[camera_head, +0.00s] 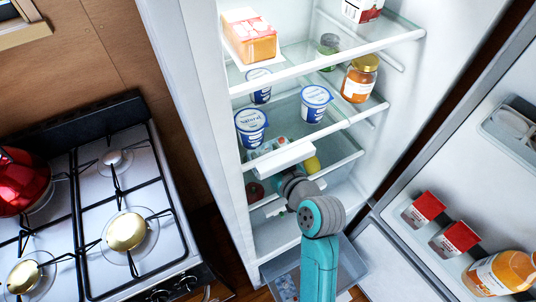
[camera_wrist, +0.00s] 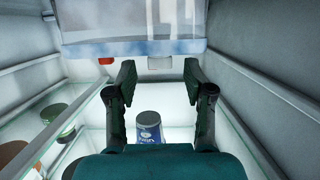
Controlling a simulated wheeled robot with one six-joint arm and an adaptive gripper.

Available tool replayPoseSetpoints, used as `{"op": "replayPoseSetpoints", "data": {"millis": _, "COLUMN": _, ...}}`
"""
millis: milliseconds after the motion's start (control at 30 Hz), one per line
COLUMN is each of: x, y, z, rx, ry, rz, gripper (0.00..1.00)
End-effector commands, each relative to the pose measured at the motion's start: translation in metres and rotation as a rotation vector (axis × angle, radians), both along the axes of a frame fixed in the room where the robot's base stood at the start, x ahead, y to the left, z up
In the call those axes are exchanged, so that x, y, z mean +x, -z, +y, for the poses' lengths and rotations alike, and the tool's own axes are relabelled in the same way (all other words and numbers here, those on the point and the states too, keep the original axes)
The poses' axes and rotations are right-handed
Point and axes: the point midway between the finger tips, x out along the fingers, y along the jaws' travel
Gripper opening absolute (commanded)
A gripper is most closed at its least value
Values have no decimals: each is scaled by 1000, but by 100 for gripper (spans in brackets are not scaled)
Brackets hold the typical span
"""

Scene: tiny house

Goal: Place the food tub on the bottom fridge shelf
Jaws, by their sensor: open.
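The fridge stands open in the head view. White-and-blue tubs stand on its shelves: a large one at the left (camera_head: 250,127), one at the right (camera_head: 316,100) and a smaller one farther up (camera_head: 260,87). I cannot tell which is the food tub. In the wrist view a white-and-blue tub (camera_wrist: 149,128) shows beyond my palm, below the fingertips in the picture and partly hidden. My gripper (camera_wrist: 158,82) is open, with nothing between its fingers. In the head view my arm reaches into the fridge's lower part, where its links hide much of the bottom shelf area.
A clear drawer (camera_head: 283,286) shows low at the fridge's front. An orange-filled jar (camera_head: 359,82) and a carton (camera_head: 250,38) stand higher up. The open door (camera_head: 395,240) is at the right, the stove (camera_head: 175,235) at the left. A translucent panel (camera_wrist: 130,28) spans the wrist view's top.

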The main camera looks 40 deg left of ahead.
Motion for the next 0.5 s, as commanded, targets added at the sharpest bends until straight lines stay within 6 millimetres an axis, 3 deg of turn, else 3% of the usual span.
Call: {"op": "replayPoseSetpoints", "data": {"millis": 500, "x": -32, "y": -25, "z": -81, "rx": -1, "ry": 3, "rz": 0, "gripper": 52}}
